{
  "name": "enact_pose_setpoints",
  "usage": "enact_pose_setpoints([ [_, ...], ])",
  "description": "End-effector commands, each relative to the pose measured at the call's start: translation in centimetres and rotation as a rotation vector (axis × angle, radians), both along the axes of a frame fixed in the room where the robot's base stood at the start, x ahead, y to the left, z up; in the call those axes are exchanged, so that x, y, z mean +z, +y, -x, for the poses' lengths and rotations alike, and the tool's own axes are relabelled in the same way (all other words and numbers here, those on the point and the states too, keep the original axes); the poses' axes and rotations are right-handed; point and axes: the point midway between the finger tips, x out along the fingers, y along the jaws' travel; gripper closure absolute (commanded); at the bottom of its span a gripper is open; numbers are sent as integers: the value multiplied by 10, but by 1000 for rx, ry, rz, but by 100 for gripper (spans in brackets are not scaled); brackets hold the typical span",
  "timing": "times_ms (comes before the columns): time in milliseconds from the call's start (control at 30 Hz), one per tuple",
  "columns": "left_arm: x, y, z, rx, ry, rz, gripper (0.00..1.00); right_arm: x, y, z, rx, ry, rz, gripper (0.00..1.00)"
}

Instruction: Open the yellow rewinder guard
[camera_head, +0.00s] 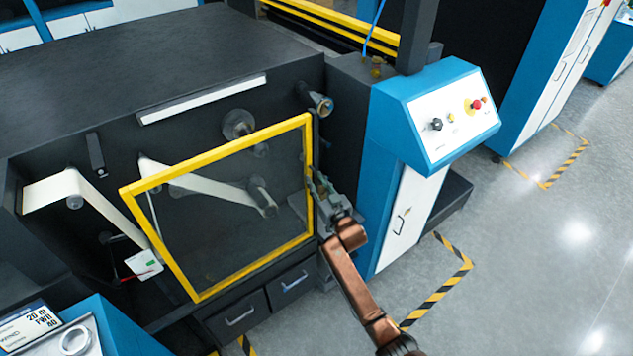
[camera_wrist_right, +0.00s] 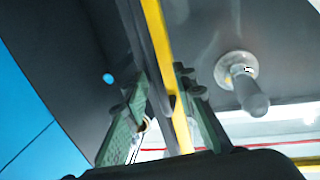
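The yellow rewinder guard (camera_head: 227,151) is a yellow frame around a clear panel on the front of the dark machine. It looks roughly parallel to the machine front. Rollers and a white web show through it. My right gripper (camera_head: 318,185) is at the guard's right upright. In the right wrist view, the yellow upright (camera_wrist_right: 160,40) with a dark strip beside it runs between the two green-padded fingers of my right gripper (camera_wrist_right: 162,85). The fingers stand close on both sides. Whether both touch it is unclear. My left gripper is out of view.
A blue control cabinet (camera_head: 383,140) with knobs and a red button stands close to the right of my right gripper. Drawers (camera_head: 240,318) lie below the guard. A label box and tape roll (camera_head: 75,339) are at lower left. Open floor (camera_head: 540,260) lies to the right.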

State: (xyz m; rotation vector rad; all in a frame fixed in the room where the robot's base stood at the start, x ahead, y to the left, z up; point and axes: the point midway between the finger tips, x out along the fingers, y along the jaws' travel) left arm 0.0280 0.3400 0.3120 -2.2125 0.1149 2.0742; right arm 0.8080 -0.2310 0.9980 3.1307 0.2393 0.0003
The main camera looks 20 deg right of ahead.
Motion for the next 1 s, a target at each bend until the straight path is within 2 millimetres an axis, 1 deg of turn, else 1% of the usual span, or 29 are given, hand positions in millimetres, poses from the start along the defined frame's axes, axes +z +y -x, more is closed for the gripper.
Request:
enact_pose_setpoints([
  [100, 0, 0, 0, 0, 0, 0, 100, 0, 0, 0, 0, 0, 0, 76],
  [467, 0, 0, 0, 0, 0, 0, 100, 0, 0, 1, 0, 0, 0, 100],
  [1000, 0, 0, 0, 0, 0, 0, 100, 0, -1, 1, 0, 1, 0, 100],
])
